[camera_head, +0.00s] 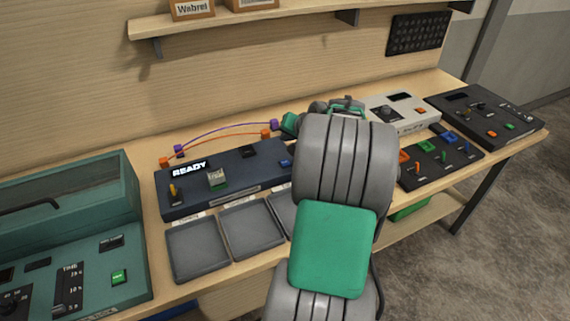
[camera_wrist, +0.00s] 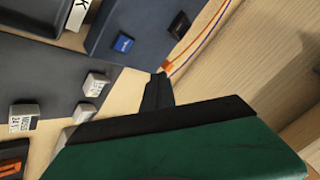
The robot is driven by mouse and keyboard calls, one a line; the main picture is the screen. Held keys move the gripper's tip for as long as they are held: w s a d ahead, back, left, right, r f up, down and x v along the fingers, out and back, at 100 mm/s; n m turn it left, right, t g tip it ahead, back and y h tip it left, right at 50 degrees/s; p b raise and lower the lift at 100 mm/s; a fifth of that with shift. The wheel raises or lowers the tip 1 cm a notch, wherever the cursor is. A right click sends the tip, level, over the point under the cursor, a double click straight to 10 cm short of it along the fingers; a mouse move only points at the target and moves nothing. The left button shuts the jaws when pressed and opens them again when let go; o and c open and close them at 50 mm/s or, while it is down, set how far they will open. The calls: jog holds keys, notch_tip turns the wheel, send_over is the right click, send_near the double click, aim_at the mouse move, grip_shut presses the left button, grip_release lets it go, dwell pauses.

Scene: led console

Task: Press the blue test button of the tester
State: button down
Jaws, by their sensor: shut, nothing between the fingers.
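The tester is a dark blue box (camera_head: 225,190) with a lit READY display (camera_head: 189,169), on the bench left of my arm. Its blue test button (camera_head: 285,162) is at its right end, close to my arm link. In the wrist view the blue button (camera_wrist: 123,44) shows clearly on the tester's dark face (camera_wrist: 110,22), with a small white mark. My gripper (camera_wrist: 157,90) is shut and empty; its black tip is apart from the button in the picture, below and right of it. In the head view my arm hides much of the gripper.
Purple and orange leads (camera_head: 215,140) arch behind the tester. Grey trays (camera_head: 197,250) line its front. A teal machine (camera_head: 75,240) stands at left. A pale console (camera_head: 398,112), a dark switch panel (camera_head: 440,158) and a dark console (camera_head: 487,115) stand right of my arm.

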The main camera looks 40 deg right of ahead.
aim_at(287, 164)
notch_tip(287, 164, down, 8)
jog(key=b, duration=0.4)
jog(key=shift+r, duration=0.25)
dwell(1.5)
jog(key=shift+f+b, duration=0.4)
jog(key=shift+b, duration=0.15)
jog(key=shift+f+b, duration=0.35)
jog(key=shift+f, duration=0.15)
dwell(0.5)
jog(key=shift+r+p, duration=0.45)
jog(key=shift+r, duration=0.4)
jog(key=shift+r, duration=0.1)
jog(key=shift+r+p, duration=1.55)
jog(key=shift+r, duration=1)
